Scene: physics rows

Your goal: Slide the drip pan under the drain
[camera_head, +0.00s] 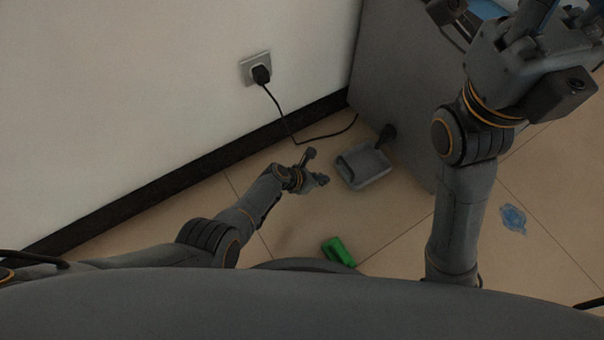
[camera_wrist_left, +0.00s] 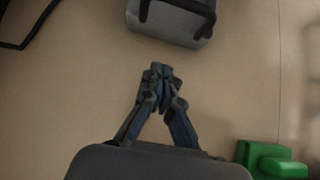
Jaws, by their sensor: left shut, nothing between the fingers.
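The drip pan (camera_head: 362,166) is a shallow grey tray on the floor beside the grey cabinet. In the left wrist view the pan (camera_wrist_left: 172,28) is at the top, cut off by the edge. The black drain (camera_head: 387,133) sticks out low on the cabinet's side, by the pan's upper right corner. I cannot tell how much of the pan lies beneath it. My left gripper (camera_head: 316,167) is shut and empty, left of the pan and apart from it. Its fingertips (camera_wrist_left: 160,70) meet below the pan. My right gripper (camera_head: 545,25) is high at upper right, fingertips partly cut off.
The grey cabinet (camera_head: 400,70) stands against the white wall. A black cord (camera_head: 290,128) runs from a wall socket (camera_head: 256,68) to the cabinet along the floor. A green object (camera_head: 338,251) and a crumpled blue piece (camera_head: 513,218) lie on the tiles.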

